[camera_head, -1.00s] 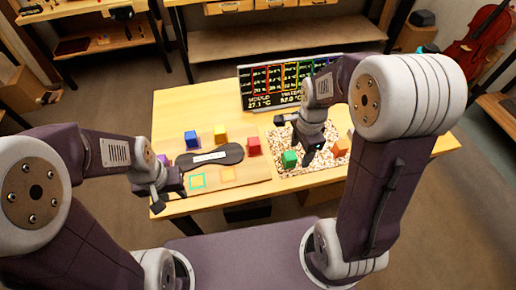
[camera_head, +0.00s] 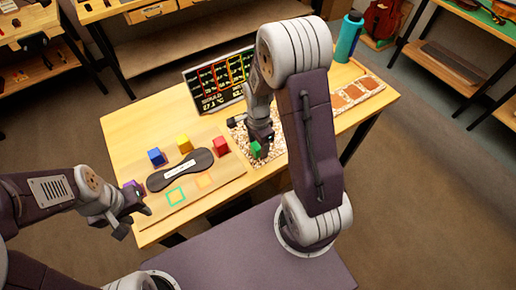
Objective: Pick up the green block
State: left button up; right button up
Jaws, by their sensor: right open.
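The green block (camera_head: 256,151) is in the shallow tray of pale chips (camera_head: 236,133), on the table's near side. My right gripper (camera_head: 264,143) is open and points down right at the block, overlapping it in the picture. I cannot tell whether its fingers touch or straddle the block. My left gripper (camera_head: 131,219) is at the table's left edge, well away from the green block. Its fingers look apart with nothing between them.
On the wooden board are a blue block (camera_head: 157,157), a yellow block (camera_head: 185,144), a red block (camera_head: 220,146), a dark rest (camera_head: 180,170) and coloured square outlines. A display panel (camera_head: 219,82) and a teal bottle (camera_head: 348,37) stand behind.

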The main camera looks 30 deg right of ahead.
jog(key=shift+d+f, duration=0.15)
jog(key=shift+f, duration=0.75)
jog(key=shift+w+f, duration=0.15)
jog(key=shift+f, duration=0.3)
grip_shut()
jog(key=shift+r, duration=0.6)
notch_tip(320, 180, up, 3)
jog(key=shift+f, duration=0.15)
jog(key=s+d+r, duration=0.4)
jog(key=d+r, duration=0.3)
jog(key=d, duration=0.3)
jog(key=shift+s+d, duration=0.2)
jog(key=shift+s, duration=0.15)
